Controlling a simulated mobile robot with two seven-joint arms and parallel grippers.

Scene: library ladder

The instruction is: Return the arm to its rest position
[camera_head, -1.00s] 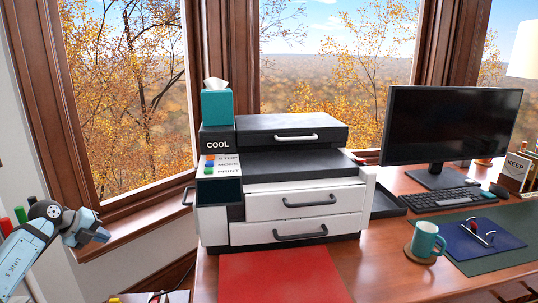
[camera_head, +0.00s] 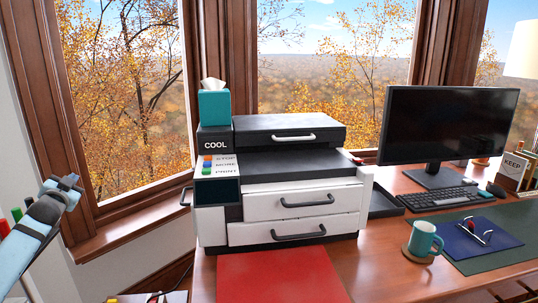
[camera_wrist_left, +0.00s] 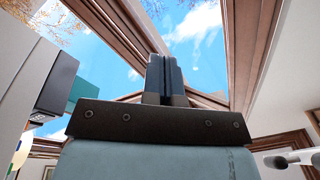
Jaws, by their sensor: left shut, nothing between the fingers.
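My left gripper (camera_head: 70,183) is at the left edge of the head view, raised in front of the window frame and left of the printer. It is apart from everything on the desk. In the left wrist view its fingers (camera_wrist_left: 166,80) are pressed together with nothing between them, pointing up toward the window and sky. My right gripper is not in view.
A printer (camera_head: 300,205) with a teal tissue box (camera_head: 214,107) on top stands on the wooden desk (camera_head: 380,284). A red mat (camera_head: 282,278) lies before it. A monitor (camera_head: 448,125), keyboard (camera_head: 440,199) and teal mug (camera_head: 423,239) stand to the right.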

